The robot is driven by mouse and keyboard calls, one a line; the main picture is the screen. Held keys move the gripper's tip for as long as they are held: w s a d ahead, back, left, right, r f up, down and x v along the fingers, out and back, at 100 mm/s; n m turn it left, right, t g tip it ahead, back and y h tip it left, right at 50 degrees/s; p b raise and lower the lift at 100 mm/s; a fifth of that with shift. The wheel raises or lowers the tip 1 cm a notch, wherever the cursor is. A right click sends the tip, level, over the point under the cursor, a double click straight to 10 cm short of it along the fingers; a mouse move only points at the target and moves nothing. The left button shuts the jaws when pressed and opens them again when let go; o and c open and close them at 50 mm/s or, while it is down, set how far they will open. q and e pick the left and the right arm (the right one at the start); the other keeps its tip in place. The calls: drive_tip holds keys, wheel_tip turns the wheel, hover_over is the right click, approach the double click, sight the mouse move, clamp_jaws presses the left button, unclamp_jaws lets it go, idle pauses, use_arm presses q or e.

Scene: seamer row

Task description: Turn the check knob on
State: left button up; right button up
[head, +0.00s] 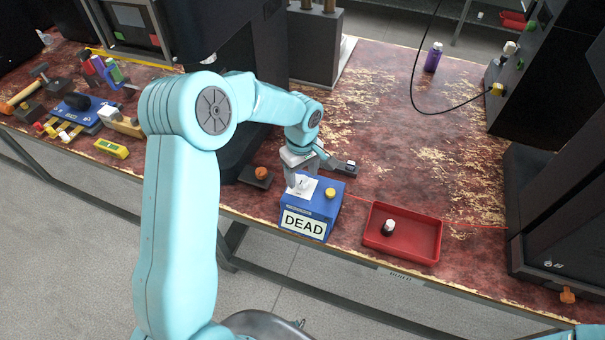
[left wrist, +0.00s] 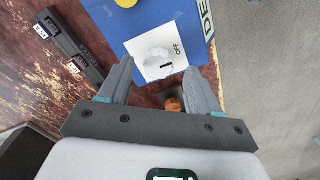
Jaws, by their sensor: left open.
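The check knob (left wrist: 157,61) is a white round knob on a white plate on top of a blue box (head: 325,206). The word OFF shows beside it on the plate in the left wrist view. The box has a DEAD label (head: 304,223) on its front and a yellow button (head: 330,193) on top. My left gripper (left wrist: 158,80) is open, with one finger to each side below the knob in the left wrist view. The fingers look apart from the knob. In the head view my left gripper (head: 303,178) is over the box and partly covers the knob. My right gripper is not in view.
A red tray (head: 402,256) with a small black and white item (head: 389,228) stands right of the box. A dark block with an orange knob (head: 261,174) is to its left. A dark strip (head: 340,167) lies behind it. Black machines stand at both sides.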

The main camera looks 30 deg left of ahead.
use_arm(q)
drive_tip(key=shift+f, duration=0.8)
drive_tip(key=c, duration=1)
